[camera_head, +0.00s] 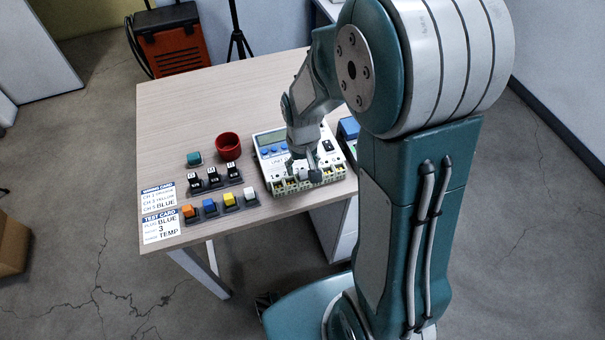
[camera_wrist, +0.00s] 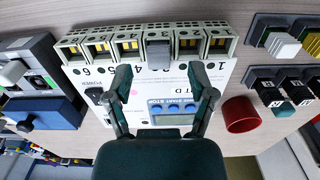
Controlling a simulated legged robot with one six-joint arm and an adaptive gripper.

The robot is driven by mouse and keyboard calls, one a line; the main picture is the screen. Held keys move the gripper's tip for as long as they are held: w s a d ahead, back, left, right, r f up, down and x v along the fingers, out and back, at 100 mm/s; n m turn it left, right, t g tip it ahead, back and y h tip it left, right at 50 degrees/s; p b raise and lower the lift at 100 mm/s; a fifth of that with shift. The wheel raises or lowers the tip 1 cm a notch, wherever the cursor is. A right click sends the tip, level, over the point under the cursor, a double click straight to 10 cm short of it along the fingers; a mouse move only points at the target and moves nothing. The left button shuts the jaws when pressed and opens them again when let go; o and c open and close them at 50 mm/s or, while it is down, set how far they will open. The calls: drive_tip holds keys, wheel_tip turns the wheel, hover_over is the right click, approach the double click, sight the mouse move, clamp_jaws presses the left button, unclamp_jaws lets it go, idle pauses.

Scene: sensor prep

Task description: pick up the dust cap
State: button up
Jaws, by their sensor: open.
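A grey block, which looks like the dust cap (camera_wrist: 158,53), covers one port in the row along the edge of the white device (camera_wrist: 236,70). The other ports in that row look uncovered, and several show yellow inside. In the head view the device (camera_head: 262,153) lies on the table, and the grey cap (camera_head: 315,177) sits at its near edge. My gripper (camera_wrist: 159,72) is open and empty over the device. In the wrist view its fingers are spread to either side of the cap's line, with the cap just beyond the tips. I cannot tell the height gap.
A red cup (camera_head: 228,147) and a teal block (camera_head: 194,158) stand left of the device. Black numbered plugs (camera_head: 213,177) and coloured plugs (camera_head: 210,207) sit in rows nearby. Printed cards (camera_head: 159,226) lie at the left edge. A blue-topped unit (camera_head: 348,128) is at right.

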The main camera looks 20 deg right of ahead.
wheel_tip(320, 180, down, 2)
drive_tip(key=shift+f, duration=0.15)
drive_tip(key=c, duration=0.8)
drive_tip(key=shift+c, duration=0.2)
